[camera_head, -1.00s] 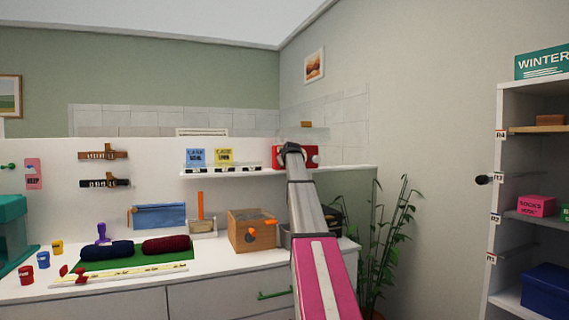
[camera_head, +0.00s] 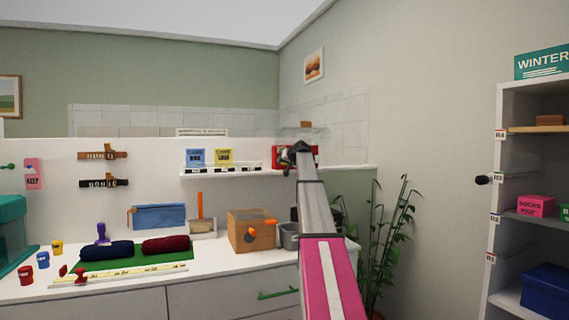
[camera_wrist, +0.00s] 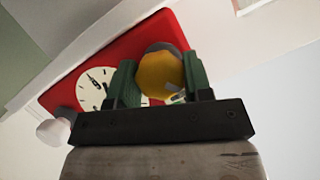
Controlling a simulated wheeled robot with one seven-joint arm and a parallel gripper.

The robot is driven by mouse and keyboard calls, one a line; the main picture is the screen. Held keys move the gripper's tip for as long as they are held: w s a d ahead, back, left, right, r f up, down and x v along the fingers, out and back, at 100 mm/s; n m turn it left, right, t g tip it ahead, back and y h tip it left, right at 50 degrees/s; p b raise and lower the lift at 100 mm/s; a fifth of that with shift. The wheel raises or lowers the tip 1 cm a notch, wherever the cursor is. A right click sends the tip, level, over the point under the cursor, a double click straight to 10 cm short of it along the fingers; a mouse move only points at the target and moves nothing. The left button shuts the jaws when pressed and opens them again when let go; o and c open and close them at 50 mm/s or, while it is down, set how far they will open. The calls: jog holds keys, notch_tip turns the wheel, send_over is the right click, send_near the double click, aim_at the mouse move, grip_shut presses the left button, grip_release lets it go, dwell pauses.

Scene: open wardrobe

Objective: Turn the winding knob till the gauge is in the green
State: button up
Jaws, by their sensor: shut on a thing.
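The red clock-like box (camera_head: 311,152) stands at the right end of the wall shelf. In the wrist view the red box (camera_wrist: 150,38) looks tilted and has a white dial (camera_wrist: 93,84) with black marks. My gripper (camera_wrist: 158,80) has its green fingers on either side of a round yellow knob (camera_wrist: 160,72) on the box's face and is shut on it. A small pale patch with some green (camera_wrist: 178,97) shows beside the knob, mostly hidden by a finger. I cannot read a needle there. In the head view my gripper (camera_head: 299,148) covers part of the box.
The shelf (camera_head: 215,173) also holds a blue card (camera_head: 194,157) and a yellow card (camera_head: 223,156). Below, the counter carries a wooden box (camera_head: 250,232) and a green mat (camera_head: 130,256). A plant (camera_head: 385,240) stands right of the counter. An open cabinet (camera_head: 506,130) is at far right.

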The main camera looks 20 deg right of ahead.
jog(key=shift+f+m, duration=0.15)
jog(key=shift+m, duration=0.15)
dwell(0.4)
jog(key=o, duration=0.9)
jog(key=shift+y, duration=0.3)
jog(key=shift+s, duration=0.15)
jog(key=v, duration=1)
jog(key=shift+s+r, duration=0.2)
jog(key=shift+s, duration=0.05)
